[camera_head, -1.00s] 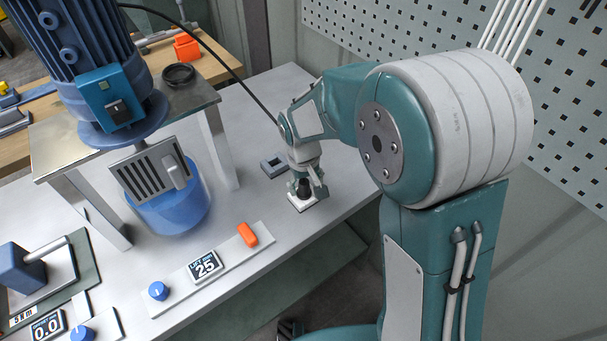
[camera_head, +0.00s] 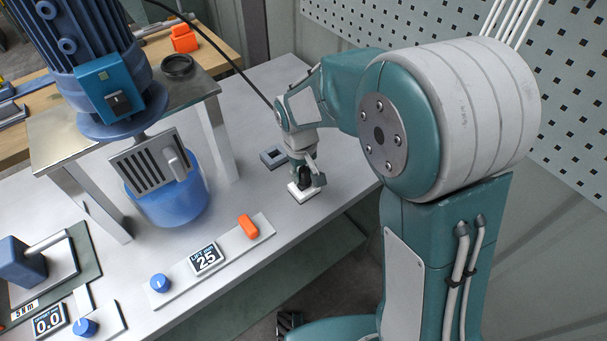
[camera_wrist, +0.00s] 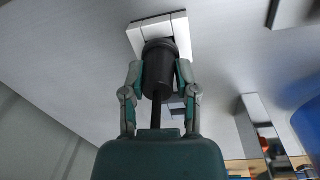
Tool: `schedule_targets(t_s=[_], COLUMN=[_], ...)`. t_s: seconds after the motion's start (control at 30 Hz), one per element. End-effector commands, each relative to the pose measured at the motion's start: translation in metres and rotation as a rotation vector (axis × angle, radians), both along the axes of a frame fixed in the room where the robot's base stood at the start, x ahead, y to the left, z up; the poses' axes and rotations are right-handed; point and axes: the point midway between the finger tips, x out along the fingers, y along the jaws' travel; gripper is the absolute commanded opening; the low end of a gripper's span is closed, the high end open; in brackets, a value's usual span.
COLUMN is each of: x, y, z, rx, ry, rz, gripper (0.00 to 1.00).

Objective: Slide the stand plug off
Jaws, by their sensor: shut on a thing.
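The stand plug (camera_wrist: 159,72) is a black cylinder with a dark stem or cable running back between my fingers. It is also small and dark in the head view (camera_head: 303,181). My gripper (camera_wrist: 161,78) has a teal-and-grey finger on each side of the plug and is shut on it; it also shows in the head view (camera_head: 307,178). The white square stand (camera_wrist: 141,33) lies flat on the bench under the plug, also in the head view (camera_head: 294,194). I cannot tell whether the plug is seated in it or just above it.
A grey square block with an opening (camera_head: 273,157) lies just behind the stand on the bench (camera_head: 262,100). A control strip with a blue knob (camera_head: 160,283) and orange switch (camera_head: 248,226) lies in front.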

Motion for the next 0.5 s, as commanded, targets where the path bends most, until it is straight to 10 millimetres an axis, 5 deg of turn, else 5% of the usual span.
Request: schedule_targets(t_s=[0.5], x=[0.0], y=[0.0], z=[0.027], rx=[0.002], ry=[-0.002], rz=[-0.001], gripper=[0.0])
